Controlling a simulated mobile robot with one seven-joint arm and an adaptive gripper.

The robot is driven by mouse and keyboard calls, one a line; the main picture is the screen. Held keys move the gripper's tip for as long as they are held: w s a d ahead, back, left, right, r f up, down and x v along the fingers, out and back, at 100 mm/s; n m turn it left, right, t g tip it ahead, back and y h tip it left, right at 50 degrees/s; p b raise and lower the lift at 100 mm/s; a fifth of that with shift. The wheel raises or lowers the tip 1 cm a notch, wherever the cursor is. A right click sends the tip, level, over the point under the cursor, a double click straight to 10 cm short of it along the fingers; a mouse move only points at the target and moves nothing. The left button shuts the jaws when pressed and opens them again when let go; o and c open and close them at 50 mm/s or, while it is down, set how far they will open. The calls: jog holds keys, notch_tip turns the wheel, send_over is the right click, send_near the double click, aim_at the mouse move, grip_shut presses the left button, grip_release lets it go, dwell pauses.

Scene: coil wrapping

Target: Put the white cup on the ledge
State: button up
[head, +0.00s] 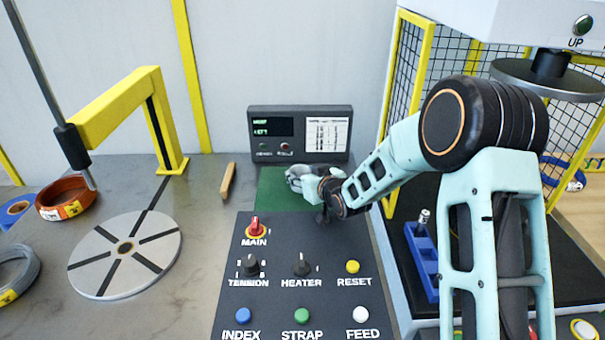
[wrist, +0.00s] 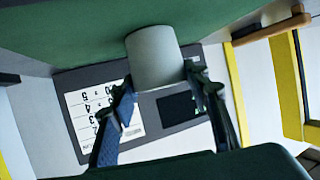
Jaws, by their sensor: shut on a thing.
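The white cup (wrist: 156,57) shows as a plain pale grey cylinder in the wrist view, between the fingertips of my gripper (wrist: 160,77). My gripper is shut on it, one finger on each side. In the head view my gripper (head: 306,180) is at the green surface (head: 270,192) behind the control panel. The cup is hard to make out from the gripper there. The green surface also fills the top of the wrist view (wrist: 75,30), close to the cup. I cannot tell whether they touch. No part is clearly marked as the ledge.
A display box (head: 300,132) stands just behind the green surface. The control panel (head: 325,225) with buttons and knobs lies in front. A wooden bar (head: 228,180) lies to the left. A yellow-framed mesh guard (head: 407,75) stands to the right, close to my arm.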

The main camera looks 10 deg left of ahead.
jog(key=shift+r, duration=0.1)
jog(key=shift+f+b, duration=0.25)
jog(key=shift+b, duration=0.05)
jog(key=o, duration=1.2)
jog(key=shift+r, duration=0.1)
jog(key=shift+c, duration=0.2)
jog(key=shift+r, duration=0.1)
